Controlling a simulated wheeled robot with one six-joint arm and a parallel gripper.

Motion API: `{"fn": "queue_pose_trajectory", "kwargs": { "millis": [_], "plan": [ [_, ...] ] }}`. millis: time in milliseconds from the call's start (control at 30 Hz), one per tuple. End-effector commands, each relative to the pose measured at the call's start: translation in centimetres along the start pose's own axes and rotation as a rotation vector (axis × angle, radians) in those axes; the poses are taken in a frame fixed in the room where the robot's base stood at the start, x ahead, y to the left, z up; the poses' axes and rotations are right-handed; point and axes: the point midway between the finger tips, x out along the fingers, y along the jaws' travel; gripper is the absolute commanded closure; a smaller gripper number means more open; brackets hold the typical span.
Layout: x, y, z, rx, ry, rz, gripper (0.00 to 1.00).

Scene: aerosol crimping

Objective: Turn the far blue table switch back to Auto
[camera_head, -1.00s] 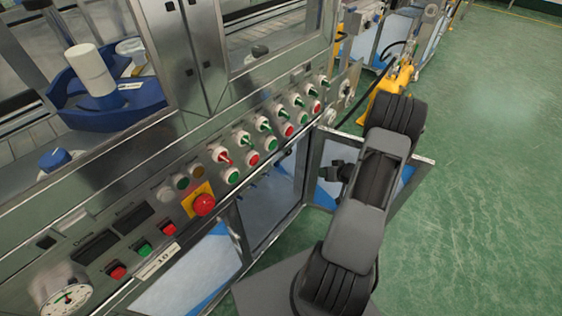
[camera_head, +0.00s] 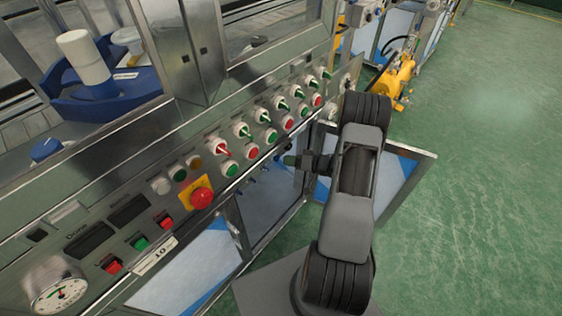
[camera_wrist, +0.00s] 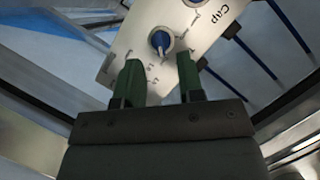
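In the wrist view a white panel (camera_wrist: 145,25) carries a blue knob (camera_wrist: 161,41) with a pale pointer, lying ahead of my fingertips and roughly between them. A second blue knob (camera_wrist: 193,2) is cut off by the top edge. I cannot tell which position the nearer knob points to, as the small labels are unreadable. My gripper (camera_wrist: 160,72) is open, with its two dark green fingers apart and nothing between them.
A slanted steel control panel (camera_head: 140,199) holds red and green switches and a red emergency button (camera_head: 202,198) on yellow. An open cabinet door (camera_head: 409,183) stands behind my arm. Green floor (camera_head: 485,190) is clear on the right.

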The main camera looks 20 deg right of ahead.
Motion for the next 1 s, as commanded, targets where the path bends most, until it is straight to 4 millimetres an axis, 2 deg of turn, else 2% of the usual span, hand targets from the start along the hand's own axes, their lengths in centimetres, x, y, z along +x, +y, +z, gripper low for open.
{"fn": "queue_pose_trajectory", "kwargs": {
  "millis": [100, 300, 767, 1000],
  "plan": [
    [1.9, 0.1, 0.1, -0.002, -0.003, -0.002, 0.65],
    [3.9, 0.1, 0.1, 0.000, -0.001, 0.000, 0.65],
    [4.6, 0.0, 0.0, 0.000, 0.000, 0.001, 0.65],
    [4.5, 0.0, 0.0, 0.000, 0.000, 0.001, 0.88]
  ]
}}
